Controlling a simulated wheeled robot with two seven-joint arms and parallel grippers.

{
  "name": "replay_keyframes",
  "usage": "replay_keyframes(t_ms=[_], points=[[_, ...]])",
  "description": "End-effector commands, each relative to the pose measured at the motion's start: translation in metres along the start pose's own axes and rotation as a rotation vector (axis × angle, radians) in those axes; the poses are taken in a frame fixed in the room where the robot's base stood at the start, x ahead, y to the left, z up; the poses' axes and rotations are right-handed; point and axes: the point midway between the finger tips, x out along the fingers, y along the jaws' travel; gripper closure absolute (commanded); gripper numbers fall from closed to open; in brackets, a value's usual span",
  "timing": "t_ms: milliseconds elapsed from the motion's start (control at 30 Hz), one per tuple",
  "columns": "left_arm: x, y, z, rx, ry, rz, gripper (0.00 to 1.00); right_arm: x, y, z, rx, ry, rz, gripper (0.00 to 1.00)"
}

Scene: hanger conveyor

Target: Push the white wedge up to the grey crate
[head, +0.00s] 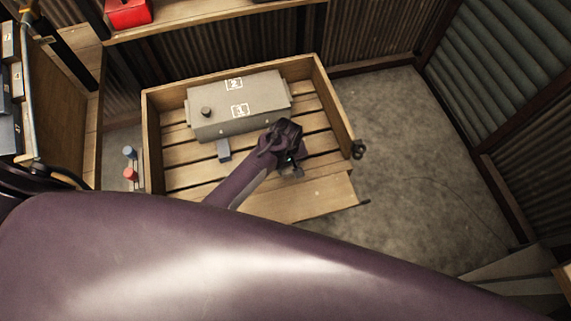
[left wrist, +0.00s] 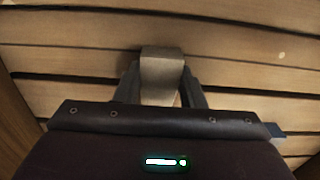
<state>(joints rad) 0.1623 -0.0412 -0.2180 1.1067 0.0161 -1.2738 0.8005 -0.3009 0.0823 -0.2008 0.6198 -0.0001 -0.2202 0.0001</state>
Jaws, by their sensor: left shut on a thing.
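The grey crate (head: 238,107) lies on the slatted wooden bed at its back left, with two white marks and a dark knob on top. One small light grey wedge-like block (head: 223,150) is at its front edge, near its left half. My left gripper (head: 290,168) is low over the slats, in front of the crate's right end. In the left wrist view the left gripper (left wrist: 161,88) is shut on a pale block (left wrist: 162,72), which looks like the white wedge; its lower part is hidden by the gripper. My right gripper is not in view.
The wooden bed (head: 153,142) has raised side boards and an open slatted front. A blue and a red knob (head: 130,173) stand by its left side. A red box (head: 128,12) sits on a shelf behind. Concrete floor (head: 400,150) is clear at right.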

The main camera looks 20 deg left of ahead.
Motion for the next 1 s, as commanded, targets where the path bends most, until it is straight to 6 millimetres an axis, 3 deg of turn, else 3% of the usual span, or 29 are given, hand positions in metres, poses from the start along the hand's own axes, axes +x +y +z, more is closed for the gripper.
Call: replay_keyframes(t_ms=[1000], points=[[0.001,0.000,-0.024,0.000,0.000,-0.001,0.80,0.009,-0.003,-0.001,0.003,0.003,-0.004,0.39]])
